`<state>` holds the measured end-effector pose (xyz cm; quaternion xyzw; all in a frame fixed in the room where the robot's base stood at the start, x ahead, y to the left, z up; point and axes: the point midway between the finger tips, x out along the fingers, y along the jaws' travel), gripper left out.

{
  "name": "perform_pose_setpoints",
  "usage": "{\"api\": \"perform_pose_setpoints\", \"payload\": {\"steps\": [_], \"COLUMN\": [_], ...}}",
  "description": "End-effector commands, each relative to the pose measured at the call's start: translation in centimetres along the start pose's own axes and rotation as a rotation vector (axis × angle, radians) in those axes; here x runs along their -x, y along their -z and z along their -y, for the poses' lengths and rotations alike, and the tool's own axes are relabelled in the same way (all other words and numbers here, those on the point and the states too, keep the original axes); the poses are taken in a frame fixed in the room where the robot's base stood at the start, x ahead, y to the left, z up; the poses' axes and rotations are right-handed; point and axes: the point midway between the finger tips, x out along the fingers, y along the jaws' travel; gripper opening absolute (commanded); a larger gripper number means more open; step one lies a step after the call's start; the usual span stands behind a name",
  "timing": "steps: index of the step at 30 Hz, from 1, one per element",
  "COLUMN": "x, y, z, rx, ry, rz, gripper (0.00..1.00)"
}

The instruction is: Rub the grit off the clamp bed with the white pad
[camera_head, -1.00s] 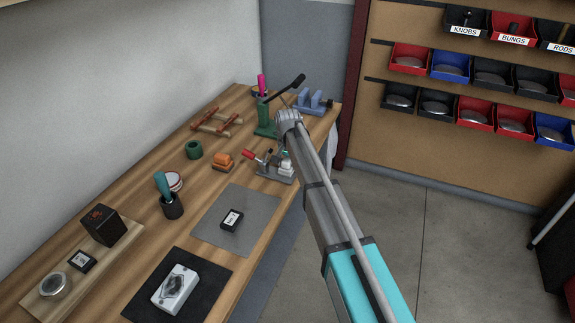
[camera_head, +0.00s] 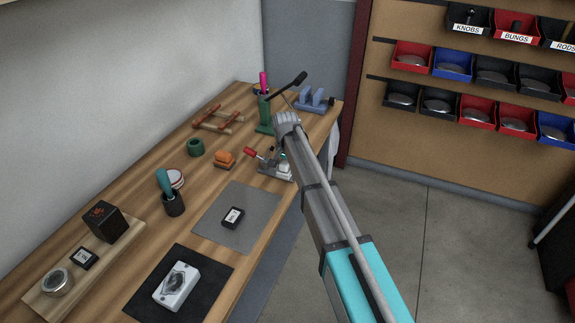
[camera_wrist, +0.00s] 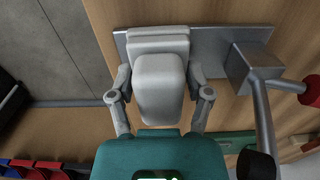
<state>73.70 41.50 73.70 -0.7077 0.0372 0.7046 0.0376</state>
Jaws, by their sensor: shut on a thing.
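The toggle clamp (camera_head: 265,160), with a red-tipped handle, stands near the bench's right edge, partly hidden by my arm. In the wrist view its grey metal base plate (camera_wrist: 212,40) runs across the top, with its grey block and levers (camera_wrist: 255,66) on the right. My gripper (camera_wrist: 161,88) is shut on the white pad (camera_wrist: 160,85), a pale rounded block between its two fingers. The pad is over the left part of the clamp base, in front of a light grey stepped block (camera_wrist: 158,39). I cannot tell whether it touches the bed. No grit can be made out.
Left of the clamp are an orange-topped brush (camera_head: 224,159) and a green ring (camera_head: 195,147). A grey mat (camera_head: 255,205) with a small dark box is nearer. A green press (camera_head: 266,115) and a blue fixture (camera_head: 313,98) stand beyond the clamp.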

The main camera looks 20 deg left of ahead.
Motion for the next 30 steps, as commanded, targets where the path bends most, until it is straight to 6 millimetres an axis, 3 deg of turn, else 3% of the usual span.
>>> {"api": "perform_pose_setpoints", "payload": {"steps": [14, 30], "x": [-0.1, 0.1], "y": [-0.6, -3.5], "z": [0.0, -0.1], "rx": [0.001, 0.001], "ry": [0.0, 0.0], "rz": [0.005, 0.004], "gripper": [0.13, 0.13]}}
